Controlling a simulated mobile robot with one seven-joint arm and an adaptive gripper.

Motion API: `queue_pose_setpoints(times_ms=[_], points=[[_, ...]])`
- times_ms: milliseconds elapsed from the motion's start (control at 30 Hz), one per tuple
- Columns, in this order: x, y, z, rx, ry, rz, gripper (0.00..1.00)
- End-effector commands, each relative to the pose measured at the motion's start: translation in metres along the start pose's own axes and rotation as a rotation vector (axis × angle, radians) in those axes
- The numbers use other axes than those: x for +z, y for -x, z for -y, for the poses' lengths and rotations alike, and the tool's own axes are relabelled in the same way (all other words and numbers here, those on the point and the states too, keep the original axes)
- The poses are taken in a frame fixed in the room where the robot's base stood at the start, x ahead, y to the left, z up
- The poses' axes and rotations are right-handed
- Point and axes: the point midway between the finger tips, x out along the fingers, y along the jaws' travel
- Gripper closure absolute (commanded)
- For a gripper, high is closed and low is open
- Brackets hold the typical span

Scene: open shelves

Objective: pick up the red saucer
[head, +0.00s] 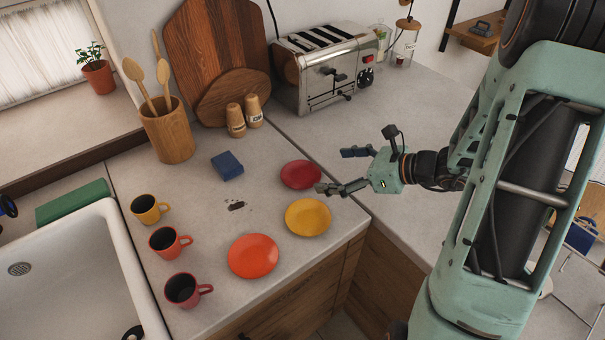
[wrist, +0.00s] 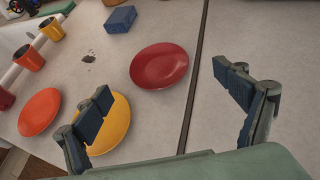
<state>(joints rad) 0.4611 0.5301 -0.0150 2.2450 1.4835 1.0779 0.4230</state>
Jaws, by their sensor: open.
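The red saucer (head: 301,174) lies flat on the grey countertop, just behind the yellow saucer (head: 308,217). In the wrist view the red saucer (wrist: 160,66) lies ahead of my gripper (wrist: 169,91), nearer the left finger and left of the dark counter seam. My gripper (head: 337,170) is open with nothing between its fingers, to the right of the red saucer in the head view. In the wrist view the left finger covers part of the yellow saucer (wrist: 108,125). Whether a finger touches a saucer I cannot tell.
An orange saucer (head: 253,256) lies at the front, with yellow (head: 147,209), orange (head: 168,242) and dark red (head: 184,290) mugs left of it by the sink (head: 75,260). A blue block (head: 227,166), shakers (head: 245,115) and a toaster (head: 328,66) stand behind.

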Motion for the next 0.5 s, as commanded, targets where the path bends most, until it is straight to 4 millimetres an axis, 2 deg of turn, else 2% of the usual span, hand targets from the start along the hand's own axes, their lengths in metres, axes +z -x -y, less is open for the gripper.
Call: queue_pose_setpoints(times_ms=[100, 333, 500], points=[[0.000, -0.019, -0.001, 0.003, 0.002, -0.001, 0.10], [-0.002, -0.037, -0.002, 0.002, 0.003, -0.004, 0.10], [-0.008, -0.060, -0.007, 0.004, 0.002, -0.004, 0.10]])
